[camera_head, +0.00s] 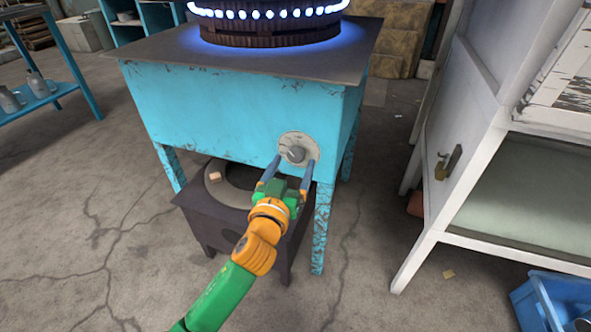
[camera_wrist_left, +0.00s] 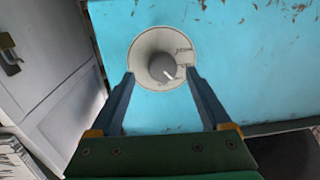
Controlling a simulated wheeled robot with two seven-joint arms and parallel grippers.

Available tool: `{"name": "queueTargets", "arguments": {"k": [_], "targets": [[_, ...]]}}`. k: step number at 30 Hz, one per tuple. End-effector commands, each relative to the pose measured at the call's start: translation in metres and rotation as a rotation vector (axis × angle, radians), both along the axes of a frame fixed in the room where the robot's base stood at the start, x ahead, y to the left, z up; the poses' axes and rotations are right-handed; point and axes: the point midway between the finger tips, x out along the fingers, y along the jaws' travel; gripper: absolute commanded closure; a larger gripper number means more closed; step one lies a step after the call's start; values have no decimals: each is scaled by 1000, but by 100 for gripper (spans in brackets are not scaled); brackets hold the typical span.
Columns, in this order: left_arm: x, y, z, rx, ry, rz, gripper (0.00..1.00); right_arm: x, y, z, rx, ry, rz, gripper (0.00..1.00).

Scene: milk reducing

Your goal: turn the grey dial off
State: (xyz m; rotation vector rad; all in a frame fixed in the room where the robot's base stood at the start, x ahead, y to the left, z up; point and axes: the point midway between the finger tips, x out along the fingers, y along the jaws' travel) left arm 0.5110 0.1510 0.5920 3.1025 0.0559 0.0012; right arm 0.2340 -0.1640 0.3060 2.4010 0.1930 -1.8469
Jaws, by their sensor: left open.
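The grey dial (camera_head: 296,154) sits on a round pale plate on the front of the turquoise stove (camera_head: 210,115), near its right end. My left gripper (camera_head: 290,165) is open in front of the dial. In the left wrist view its fingertips (camera_wrist_left: 160,76) lie on either side of the dial, apart from the knob itself as far as I can tell. A ring of blue flames (camera_head: 268,13) burns at the burner on top. My right gripper is not in view.
A dark low stand (camera_head: 225,225) is under the stove. A white cabinet (camera_head: 440,140) with a padlock (camera_head: 448,162) stands to the right. A blue crate (camera_head: 545,300) is at the lower right. A blue table (camera_head: 45,100) is at the left. The floor in front is clear.

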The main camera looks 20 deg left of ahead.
Motion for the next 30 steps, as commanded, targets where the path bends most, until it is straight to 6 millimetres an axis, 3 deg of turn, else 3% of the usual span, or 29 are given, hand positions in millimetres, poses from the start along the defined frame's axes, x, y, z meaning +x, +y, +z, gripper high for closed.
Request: {"name": "queueTargets", "arguments": {"k": [6, 14, 23, 30], "targets": [[24, 1, -1, 1, 1, 0, 18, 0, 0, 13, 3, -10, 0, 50], [26, 1, -1, 0, 2, -1, 18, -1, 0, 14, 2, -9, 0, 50], [26, 1, -1, 0, 3, 0, 97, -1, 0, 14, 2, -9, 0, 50], [26, 1, -1, 19, 3, 0, 100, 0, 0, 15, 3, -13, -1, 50]]}}
